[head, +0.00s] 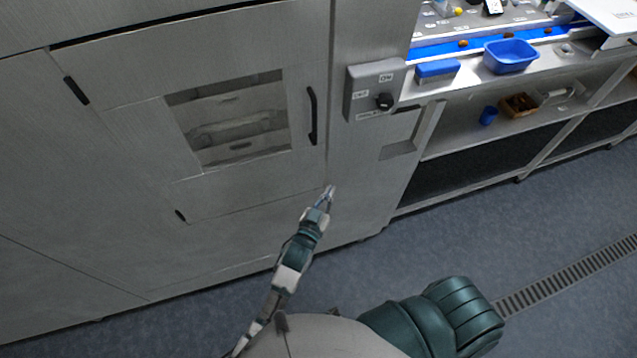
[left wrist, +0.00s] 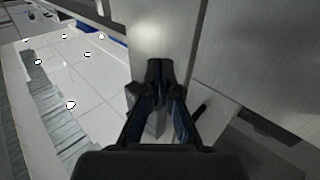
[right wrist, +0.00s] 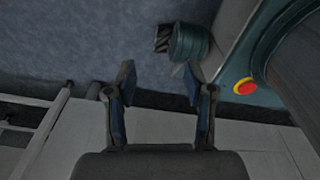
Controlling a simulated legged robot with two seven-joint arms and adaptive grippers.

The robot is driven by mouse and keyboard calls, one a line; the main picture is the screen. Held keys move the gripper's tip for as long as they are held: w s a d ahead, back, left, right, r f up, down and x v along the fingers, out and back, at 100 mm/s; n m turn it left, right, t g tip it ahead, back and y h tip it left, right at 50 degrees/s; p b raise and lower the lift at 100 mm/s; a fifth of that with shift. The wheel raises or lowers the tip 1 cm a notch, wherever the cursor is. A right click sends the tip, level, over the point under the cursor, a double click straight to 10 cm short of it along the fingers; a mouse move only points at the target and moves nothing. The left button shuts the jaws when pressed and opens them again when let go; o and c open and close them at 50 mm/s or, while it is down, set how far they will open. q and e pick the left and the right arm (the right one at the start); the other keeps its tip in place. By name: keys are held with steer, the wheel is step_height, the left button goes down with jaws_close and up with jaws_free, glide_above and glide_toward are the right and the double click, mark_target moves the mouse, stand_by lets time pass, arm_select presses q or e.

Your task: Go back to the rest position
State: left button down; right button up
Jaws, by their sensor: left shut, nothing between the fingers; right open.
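My left gripper (head: 329,192) is in front of the grey metal cabinet (head: 230,190), below and right of the door handle (head: 313,115) in the picture. It is shut and empty; its fingertips also meet in the left wrist view (left wrist: 160,70). I cannot tell how far it is from the cabinet face. My right gripper (right wrist: 160,85) shows only in the right wrist view. Its fingers are spread wide with nothing between them, and floor and a pale surface lie beyond. The right gripper is not visible in the head view.
A switch box (head: 375,90) with a dark knob juts from the cabinet. To the right, a bench (head: 440,145) carries a blue tub (head: 510,56) and a blue block (head: 437,70). Its lower shelf holds a blue cup (head: 488,115) and a wooden box (head: 519,105). The floor (head: 560,220) has open room.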

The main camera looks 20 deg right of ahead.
arm_select(q)
steer(key=s+a+f+n+g+y+b, duration=0.1)
steer(key=s+a+f+g+y, duration=0.15)
steer(key=a+f, duration=0.75)
steer(key=s+a+f+n+g+y, duration=0.1)
steer(key=s+a+f+y, duration=0.25)
steer(key=f, duration=1.25)
steer(key=s+a+f+n+g+y+b, duration=0.15)
steer(key=s+a+f, duration=0.4)
steer(key=f, duration=0.85)
steer(key=s+a+f+n+g+y, duration=0.2)
steer(key=s+a+f+g+y, duration=0.1)
steer(key=s+a+f, duration=0.85)
steer(key=s+a+f+g, duration=0.1)
steer(key=s+a+f, duration=0.1)
steer(key=s+a, duration=0.3)
steer(key=s+a+f+n+g+y, duration=0.1)
steer(key=s+a+f, duration=0.2)
steer(key=s+a, duration=0.2)
steer(key=s+a+f+g+y, duration=0.1)
steer(key=s+a+f, duration=0.1)
steer(key=s+a, duration=0.3)
steer(key=s, duration=0.3)
steer(key=shift+f+g+b, duration=0.3)
arm_select(e)
steer(key=f, duration=0.1)
steer(key=d+f, duration=0.1)
steer(key=s+f, duration=0.1)
steer(key=shift+d+f, duration=0.15)
steer(key=shift+f, duration=0.05)
